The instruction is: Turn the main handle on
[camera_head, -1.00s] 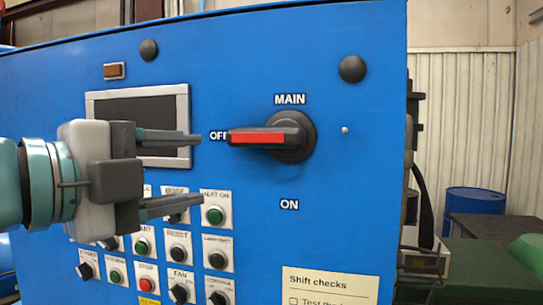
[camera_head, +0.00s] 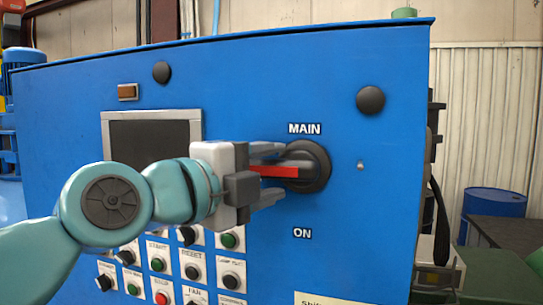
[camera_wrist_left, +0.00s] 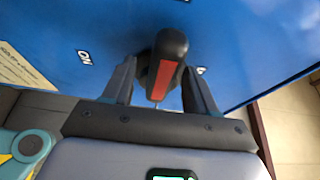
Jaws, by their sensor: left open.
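The main handle (camera_head: 275,170) is a black rotary lever with a red stripe on a round black base, on the blue panel between the MAIN and ON labels. It points left, horizontally; the gripper covers the OFF label in the head view. My left gripper (camera_head: 268,172) is open, its fingers above and below the handle. In the left wrist view the handle (camera_wrist_left: 166,68) stands between the two open fingers (camera_wrist_left: 158,95), with gaps visible on both sides. My right gripper is not in view.
The blue cabinet panel (camera_head: 370,220) carries a dark screen (camera_head: 150,134) and rows of buttons and knobs (camera_head: 190,265) left of and below the handle. Two black round knobs sit near its top. A blue drum (camera_head: 495,210) stands at the right behind the cabinet.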

